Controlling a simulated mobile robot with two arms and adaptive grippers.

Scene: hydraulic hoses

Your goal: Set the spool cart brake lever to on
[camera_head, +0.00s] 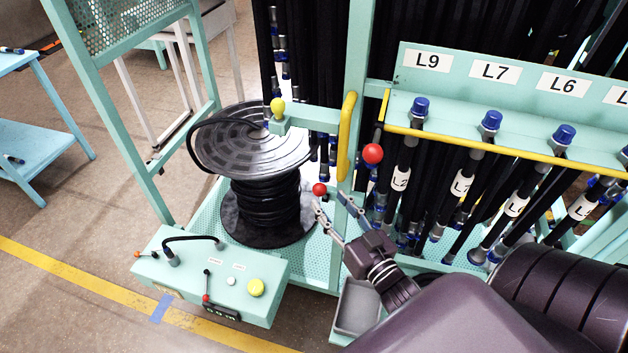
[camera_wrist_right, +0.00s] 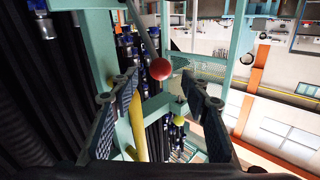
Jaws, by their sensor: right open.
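The spool cart is a mint-green frame (camera_head: 357,70) carrying a spool (camera_head: 255,150) of black hose. A red ball knob (camera_head: 372,153) sits beside the yellow handle of the cart, and a smaller red ball (camera_head: 320,189) shows lower left of it. Which one belongs to the brake lever I cannot tell. My right gripper (camera_head: 330,201) is open and empty, its fingertips just below the smaller red ball. In the right wrist view a red ball on a grey rod (camera_wrist_right: 160,69) appears beyond and between the open fingers (camera_wrist_right: 160,88), apart from both. My left gripper is not in view.
A yellow handle (camera_head: 347,135) and a yellow knob (camera_head: 278,107) are on the cart. Black hoses hang at right under label plates (camera_head: 495,72). A mint control box (camera_head: 210,275) with a small lever and a grey bin (camera_head: 357,306) stand in front. Open floor lies at left.

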